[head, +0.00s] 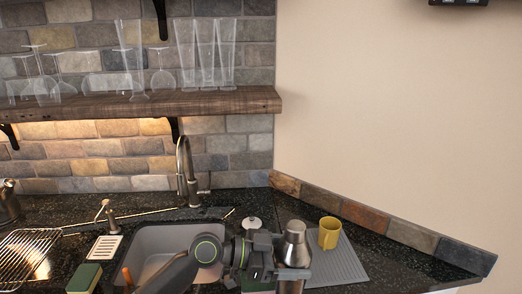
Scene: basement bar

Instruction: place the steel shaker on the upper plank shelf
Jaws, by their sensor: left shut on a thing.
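The steel shaker (295,240) is upright at the bottom centre of the head view. My left gripper (292,270) is shut on its body, and the fingers hide part of it. I cannot tell whether its base touches the counter or mat. A wooden plank shelf (200,103) is on the stone wall at upper left, well above the shaker, and carries several clear glasses. A black bracket (161,18) shows at the top edge above it; no plank on that bracket is in view. My right gripper is not in view.
A yellow mug (329,233) stands on the grey ribbed mat (348,268), right of the shaker. The sink (152,240) and tall faucet (184,165) are to the left. A wire rack (28,252) and green sponge (84,279) lie further left. Glasses crowd the shelf; its right end is clear.

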